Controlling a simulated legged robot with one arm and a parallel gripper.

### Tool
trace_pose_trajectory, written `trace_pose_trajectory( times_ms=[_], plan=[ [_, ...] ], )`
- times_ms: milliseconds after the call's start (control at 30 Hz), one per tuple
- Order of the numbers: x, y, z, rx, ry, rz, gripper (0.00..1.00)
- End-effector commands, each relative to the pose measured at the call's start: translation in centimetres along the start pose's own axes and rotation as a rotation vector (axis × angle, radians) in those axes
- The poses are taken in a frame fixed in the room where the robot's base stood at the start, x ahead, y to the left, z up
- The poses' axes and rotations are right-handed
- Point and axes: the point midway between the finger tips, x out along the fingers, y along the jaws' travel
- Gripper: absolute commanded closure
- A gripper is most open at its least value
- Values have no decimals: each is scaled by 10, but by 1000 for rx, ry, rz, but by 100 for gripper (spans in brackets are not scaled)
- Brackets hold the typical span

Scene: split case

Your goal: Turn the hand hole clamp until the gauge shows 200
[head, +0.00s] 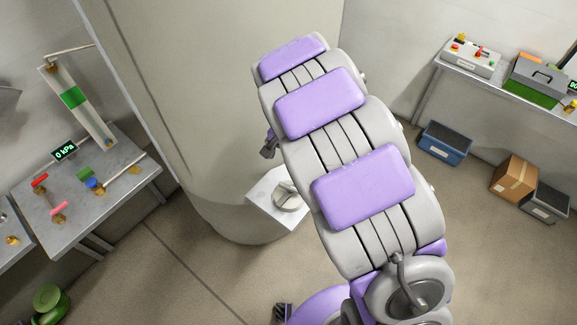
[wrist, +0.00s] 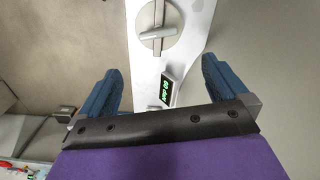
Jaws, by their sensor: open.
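The hand hole clamp (wrist: 157,32) is a round grey disc with a bar handle across it, on a white panel (wrist: 194,42). It also shows in the head view (head: 287,197), on a white box at the side of the large beige column. A small gauge (wrist: 167,88) with green digits sits on the panel near the clamp; its reading is too small to tell. My gripper (wrist: 159,69) is open, with its two blue fingers wide apart and nothing between them. The clamp lies ahead of the fingertips, not between them. In the head view my arm hides most of the gripper.
A steel table (head: 112,185) at left holds coloured valves, a tilted panel and a display (head: 64,152) reading 0 kPa. A bench at right bears a control box (head: 468,58) and a toolbox. A blue crate (head: 445,143) and a cardboard box (head: 514,175) stand on the floor.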

Motion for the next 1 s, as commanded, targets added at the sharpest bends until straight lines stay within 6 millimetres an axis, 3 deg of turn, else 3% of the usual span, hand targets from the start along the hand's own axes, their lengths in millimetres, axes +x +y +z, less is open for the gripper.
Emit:
trace_pose_trajectory(
  times_ms=[233, 833, 1000],
  plan=[
    [-23, -1, -1, -1, 0, -1, 0],
    [-26, 0, 0, 0, -2, 0, 0],
    [-40, 23, 6, -4, -1, 7, 0]
  ],
)
